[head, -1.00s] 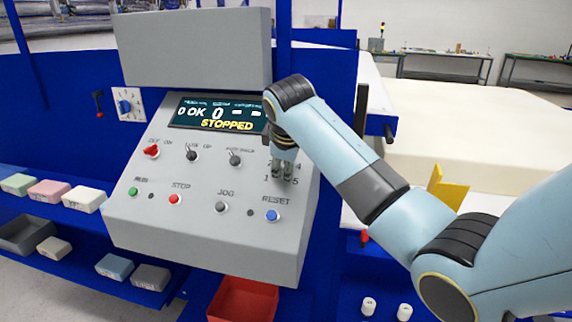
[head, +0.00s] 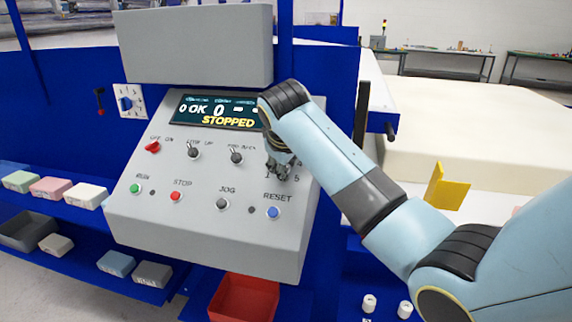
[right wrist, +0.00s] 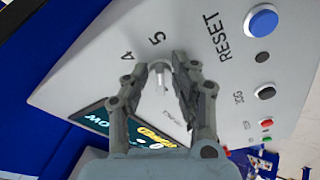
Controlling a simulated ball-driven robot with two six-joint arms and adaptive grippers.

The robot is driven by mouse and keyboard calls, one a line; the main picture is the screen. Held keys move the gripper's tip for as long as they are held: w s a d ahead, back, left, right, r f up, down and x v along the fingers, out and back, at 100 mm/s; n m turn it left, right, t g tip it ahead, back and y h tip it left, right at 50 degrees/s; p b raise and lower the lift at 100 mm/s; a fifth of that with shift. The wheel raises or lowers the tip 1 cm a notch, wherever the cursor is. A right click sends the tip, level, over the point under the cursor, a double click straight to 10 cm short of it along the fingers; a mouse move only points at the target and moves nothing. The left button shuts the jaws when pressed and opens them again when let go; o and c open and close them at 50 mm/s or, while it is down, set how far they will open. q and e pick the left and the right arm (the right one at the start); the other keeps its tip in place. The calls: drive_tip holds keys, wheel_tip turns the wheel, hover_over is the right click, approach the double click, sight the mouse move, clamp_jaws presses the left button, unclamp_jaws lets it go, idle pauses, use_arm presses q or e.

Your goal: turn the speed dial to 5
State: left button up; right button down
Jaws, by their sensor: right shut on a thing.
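The speed dial (right wrist: 160,72) is a small light-grey knob on the sloped grey panel. In the right wrist view it sits between the fingertips, with the printed 4 and 5 beside it. Which number its pointer faces, I cannot tell. My right gripper (right wrist: 161,70) is shut on the dial. In the head view my right gripper (head: 282,170) covers the dial, with a 1 and a 5 showing near its fingertips. The display (head: 218,111) reads "0 OK 0" and "STOPPED" in yellow. My left gripper is not in view.
The blue RESET button (head: 273,212) is just below the dial, with the JOG button (head: 221,203) to its left. Toggle switches and a red OFF/ON switch (head: 152,147) are further left. A red bin (head: 243,297) is below the panel.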

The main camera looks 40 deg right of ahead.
drive_tip(key=c, duration=1.4)
unclamp_jaws()
drive_tip(key=v, duration=1.2)
